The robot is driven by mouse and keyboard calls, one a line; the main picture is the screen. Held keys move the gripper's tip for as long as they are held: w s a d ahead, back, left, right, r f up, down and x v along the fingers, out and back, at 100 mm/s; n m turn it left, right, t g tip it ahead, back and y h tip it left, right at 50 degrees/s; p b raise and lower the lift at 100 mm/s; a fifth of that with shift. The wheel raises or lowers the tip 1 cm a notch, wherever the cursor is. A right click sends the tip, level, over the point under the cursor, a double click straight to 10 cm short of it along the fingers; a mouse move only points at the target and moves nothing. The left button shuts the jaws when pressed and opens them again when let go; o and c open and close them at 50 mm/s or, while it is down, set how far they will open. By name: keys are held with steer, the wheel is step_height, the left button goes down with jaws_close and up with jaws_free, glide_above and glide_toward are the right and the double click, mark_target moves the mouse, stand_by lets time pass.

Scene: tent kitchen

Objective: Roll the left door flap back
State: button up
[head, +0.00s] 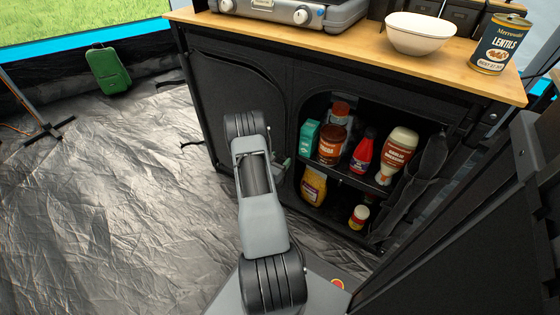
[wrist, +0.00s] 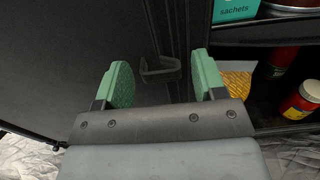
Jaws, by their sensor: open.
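The left door flap (head: 232,80) is a black panel that hangs closed over the left half of the cabinet front. In the wrist view the flap (wrist: 75,60) fills the left side, and a dark pull loop (wrist: 160,72) stands out near its right edge. My gripper (wrist: 163,84) is open, with its green fingertips on either side of the loop and nothing visibly gripped. In the head view my arm hides most of my gripper (head: 283,166) and the flap's lower right part. I cannot tell whether the fingers touch the loop.
The right compartment (head: 340,180) is open, with bottles and jars on its shelves close to my gripper. A dark flap (head: 425,165) hangs gathered at its right. The wooden countertop (head: 350,52) holds a stove, bowl and lentils can. The groundsheet (head: 120,190) at left is mostly clear.

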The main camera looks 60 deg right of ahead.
jaws_close()
stand_by(0.6)
steer(key=shift+w, duration=0.1)
